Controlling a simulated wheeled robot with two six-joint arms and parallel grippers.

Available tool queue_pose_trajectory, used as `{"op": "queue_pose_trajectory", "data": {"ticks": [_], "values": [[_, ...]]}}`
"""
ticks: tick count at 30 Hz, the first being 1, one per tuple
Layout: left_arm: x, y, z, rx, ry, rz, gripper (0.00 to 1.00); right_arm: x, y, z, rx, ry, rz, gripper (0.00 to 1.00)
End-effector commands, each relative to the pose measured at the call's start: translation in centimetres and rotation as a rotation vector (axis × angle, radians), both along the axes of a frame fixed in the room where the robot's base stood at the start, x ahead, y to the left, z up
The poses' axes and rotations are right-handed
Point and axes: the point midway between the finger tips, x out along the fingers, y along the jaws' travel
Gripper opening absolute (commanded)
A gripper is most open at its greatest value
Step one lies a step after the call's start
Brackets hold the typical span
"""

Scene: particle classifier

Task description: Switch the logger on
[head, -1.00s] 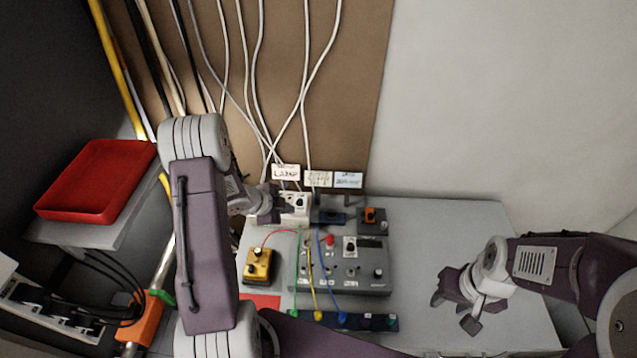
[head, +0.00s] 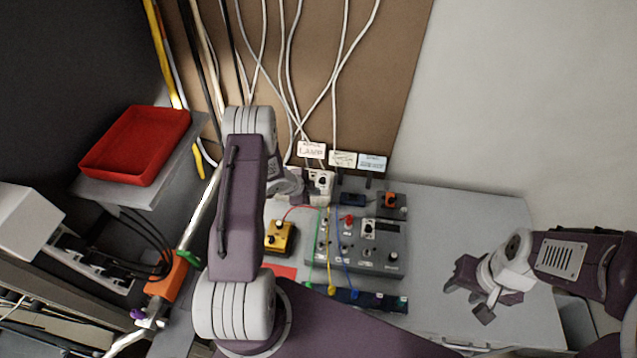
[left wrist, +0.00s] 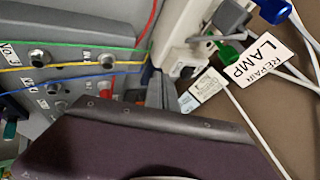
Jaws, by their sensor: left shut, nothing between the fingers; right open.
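No unit that I can read as the logger stands out. Three tags hang at the back of the bench: one reads "REPAIR LAMP" (head: 311,150), and the writing on the pale tag (head: 343,159) and the blue tag (head: 372,163) is too small to read. My left gripper (head: 308,197) is shut and empty beside the white box with a black knob (head: 321,181), partly hidden by my arm. In the left wrist view its fingers (left wrist: 164,92) lie between the grey panel (left wrist: 75,20) and a white housing (left wrist: 185,35). My right gripper (head: 468,298) is open and empty over the bench's right.
A grey instrument box (head: 390,262) with knobs and coloured wires sits mid-bench. A yellow box (head: 280,238), a dark blue box (head: 353,200) and an orange switch (head: 390,200) are around it. A red tray (head: 135,145) is at left. The bench's back right (head: 465,215) is clear.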

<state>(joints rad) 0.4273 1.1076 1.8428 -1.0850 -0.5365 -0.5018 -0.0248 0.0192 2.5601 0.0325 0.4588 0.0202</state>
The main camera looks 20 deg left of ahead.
Motion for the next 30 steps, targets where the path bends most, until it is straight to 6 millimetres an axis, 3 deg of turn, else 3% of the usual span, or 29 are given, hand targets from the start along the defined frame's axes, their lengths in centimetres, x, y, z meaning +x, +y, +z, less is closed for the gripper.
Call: {"op": "queue_pose_trajectory", "data": {"ticks": [2,3,9,23,30], "values": [[0.8,-0.5,-1.3,0.0,0.002,-0.001,0.0,0.0,0.0,0.4,0.0,0.0,0.0,0.41],[1.7,-0.1,-0.6,0.001,-0.001,-0.001,0.0,0.0,0.0,1.2,0.0,0.0,0.0,0.41],[4.0,0.5,-0.8,0.0,0.0,0.0,0.0,0.0,0.0,2.2,0.0,0.0,0.0,0.41],[4.7,0.7,-1.0,0.0,0.0,0.0,0.0,0.0,0.0,2.2,0.0,0.0,0.0,0.41],[7.1,1.4,-1.0,0.001,-0.001,0.0,0.0,0.0,0.0,2.2,0.0,0.0,0.0,0.41]]}}
